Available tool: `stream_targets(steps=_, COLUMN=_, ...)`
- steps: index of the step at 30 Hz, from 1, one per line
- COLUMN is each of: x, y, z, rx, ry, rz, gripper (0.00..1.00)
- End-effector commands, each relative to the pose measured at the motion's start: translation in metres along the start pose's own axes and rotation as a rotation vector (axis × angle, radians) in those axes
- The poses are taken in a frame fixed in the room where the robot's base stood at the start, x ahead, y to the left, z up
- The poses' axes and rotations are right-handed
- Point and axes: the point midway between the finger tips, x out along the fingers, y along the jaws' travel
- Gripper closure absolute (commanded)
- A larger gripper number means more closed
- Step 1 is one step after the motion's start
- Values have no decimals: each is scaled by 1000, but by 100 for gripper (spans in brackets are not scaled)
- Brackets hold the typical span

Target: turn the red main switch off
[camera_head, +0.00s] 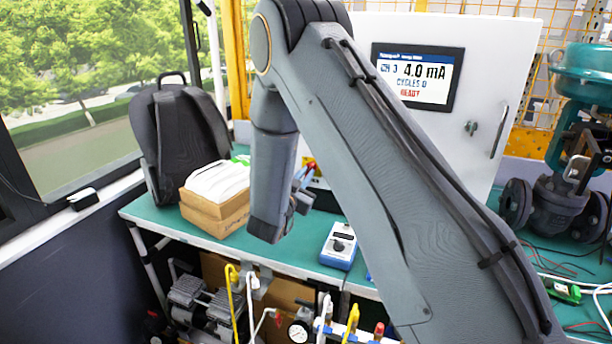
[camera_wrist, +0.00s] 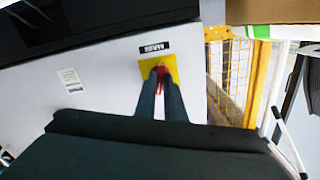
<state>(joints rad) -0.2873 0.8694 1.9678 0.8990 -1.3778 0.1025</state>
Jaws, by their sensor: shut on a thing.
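The red main switch (camera_wrist: 161,73) shows in the wrist view, on a yellow plate (camera_wrist: 172,62) on a white cabinet face. A black nameplate sits at the plate's edge. My gripper (camera_wrist: 160,80) reaches the switch with its two dark fingers, one on each side of the red handle, and is shut on it. The fingers hide part of the handle, so I cannot tell its exact angle.
A green bench (camera_head: 290,250) carries a cardboard box (camera_head: 215,205), a blue meter (camera_head: 339,246) and a backpack (camera_head: 178,135) at its left end. A valve (camera_head: 560,195) stands on the right. Yellow mesh fencing (camera_wrist: 230,65) is beside the cabinet.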

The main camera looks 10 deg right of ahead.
Motion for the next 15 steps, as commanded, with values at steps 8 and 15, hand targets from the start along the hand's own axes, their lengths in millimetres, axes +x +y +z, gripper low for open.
stream_targets(steps=8, x=0, y=1, z=0, rx=-262, ry=-1, rz=0, gripper=100)
stream_targets(steps=15, x=0, y=1, z=0, rx=-490, ry=0, rz=1, gripper=100)
